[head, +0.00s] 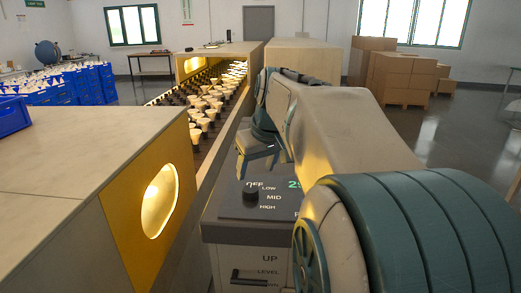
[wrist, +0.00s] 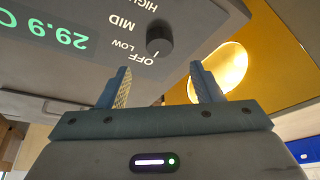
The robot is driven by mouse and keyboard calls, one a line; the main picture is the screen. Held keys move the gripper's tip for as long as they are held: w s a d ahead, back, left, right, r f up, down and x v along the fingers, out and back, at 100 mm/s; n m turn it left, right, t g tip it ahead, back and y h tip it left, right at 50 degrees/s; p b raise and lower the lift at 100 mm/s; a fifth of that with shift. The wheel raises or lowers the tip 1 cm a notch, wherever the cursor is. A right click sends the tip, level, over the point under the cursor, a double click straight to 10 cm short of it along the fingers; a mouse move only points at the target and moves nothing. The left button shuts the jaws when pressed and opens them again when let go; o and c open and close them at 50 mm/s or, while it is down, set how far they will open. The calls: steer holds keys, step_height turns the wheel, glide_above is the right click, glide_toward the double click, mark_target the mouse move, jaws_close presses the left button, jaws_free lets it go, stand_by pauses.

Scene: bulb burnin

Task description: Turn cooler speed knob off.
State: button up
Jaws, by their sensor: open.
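The cooler speed knob (head: 250,193) is a small dark round knob on the grey control panel (head: 222,205), beside the labels OFF, LOW, MID and HIGH. It also shows in the wrist view (wrist: 159,40), just beyond and between my fingertips. I cannot make out which label its pointer faces. My gripper (head: 265,160) is above the far side of the panel, near the OFF label. In the wrist view my gripper (wrist: 160,72) is open and empty, its two fingers apart and not visibly touching the knob.
A green readout (wrist: 45,29) shows 29.9 C, partly hidden by my arm in the head view. A yellow housing (head: 130,210) with a lit round window stands left of the panel. A conveyor with several bulbs (head: 205,105) runs behind. A lower panel reads UP and LEVEL.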

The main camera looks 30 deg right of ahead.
steer(key=v, duration=0.6)
steer(key=shift+r, duration=0.1)
stand_by(0.3)
